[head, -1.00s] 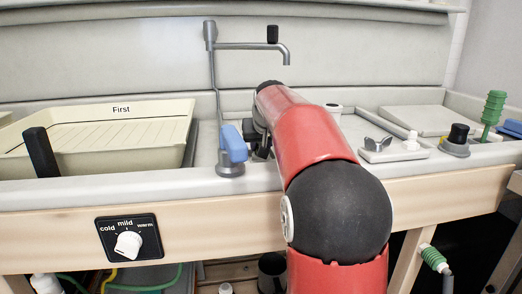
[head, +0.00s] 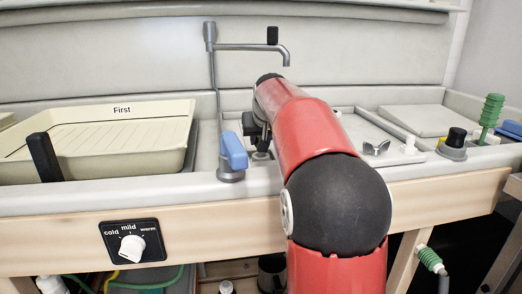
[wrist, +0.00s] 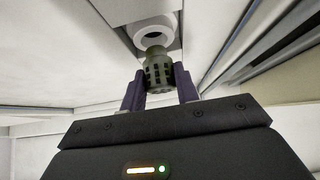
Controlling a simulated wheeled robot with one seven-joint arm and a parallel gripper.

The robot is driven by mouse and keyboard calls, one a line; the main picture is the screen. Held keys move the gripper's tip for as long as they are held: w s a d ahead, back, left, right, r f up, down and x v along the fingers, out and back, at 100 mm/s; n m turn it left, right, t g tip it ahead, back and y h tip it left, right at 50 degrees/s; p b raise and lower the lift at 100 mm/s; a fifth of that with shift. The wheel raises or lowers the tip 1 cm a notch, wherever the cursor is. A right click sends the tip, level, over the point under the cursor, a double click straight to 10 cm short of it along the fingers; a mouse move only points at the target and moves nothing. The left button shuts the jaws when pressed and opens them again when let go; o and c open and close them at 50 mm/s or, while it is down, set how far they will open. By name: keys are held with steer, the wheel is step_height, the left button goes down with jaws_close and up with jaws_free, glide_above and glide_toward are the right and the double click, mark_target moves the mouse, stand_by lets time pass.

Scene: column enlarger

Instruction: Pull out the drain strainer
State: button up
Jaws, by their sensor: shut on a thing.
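The drain strainer (wrist: 155,62) is a grey-green slotted cylinder in the wrist view. My gripper (wrist: 159,74) is shut on it, with one purple-grey finger on each side. Its slotted body shows between the fingers. A pale round drain ring (wrist: 153,28) with a dark hole lies just beyond its far end. The strainer overlaps the ring's edge in the picture, so I cannot tell the gap between them. In the head view my gripper (head: 257,134) is over the sink, partly behind my red arm, and the strainer cannot be made out.
A blue-handled lever (head: 233,150) stands just left of my gripper. The grey faucet (head: 250,46) arches behind. A cream tray (head: 178,108) labelled "First" is at left. A wing nut (head: 376,149), a black-knobbed part (head: 456,138) and a green ribbed piece (head: 490,112) are at right.

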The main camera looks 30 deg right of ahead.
step_height(320, 180, up, 3)
steer(key=shift+f+p, duration=0.2)
steer(key=shift+p, duration=0.65)
steer(key=shift+r, duration=1.85)
steer(key=shift+s+b, duration=0.1)
steer(key=shift+b, duration=0.2)
